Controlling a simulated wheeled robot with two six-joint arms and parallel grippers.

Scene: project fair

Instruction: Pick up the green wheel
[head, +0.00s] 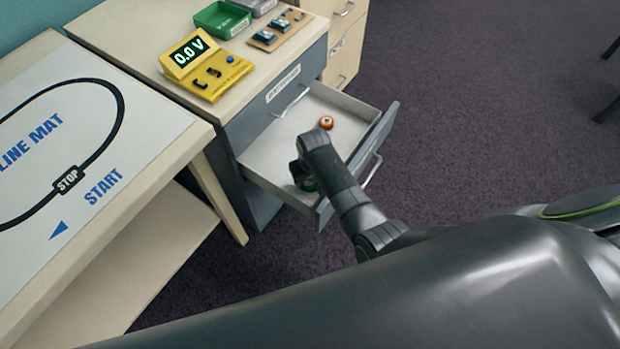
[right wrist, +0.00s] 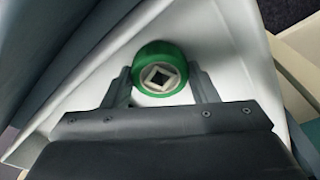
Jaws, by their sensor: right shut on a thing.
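The green wheel (right wrist: 160,72) has a pale hub with a dark square hole and shows in the right wrist view. My right gripper (right wrist: 160,82) is shut on it, with one finger on each side. In the head view my right gripper (head: 302,176) is down inside the open drawer (head: 262,158), near its front corner, and only a bit of green shows under it. Whether the wheel touches the drawer floor cannot be told. My left gripper is not in view.
A small orange and white round thing (head: 326,119) lies in the drawer. Above the drawer, the cabinet top holds a yellow meter reading 0.0 V (head: 205,68), a green tray (head: 222,20) and a board with switches (head: 277,28). A line mat (head: 60,130) covers the table at left.

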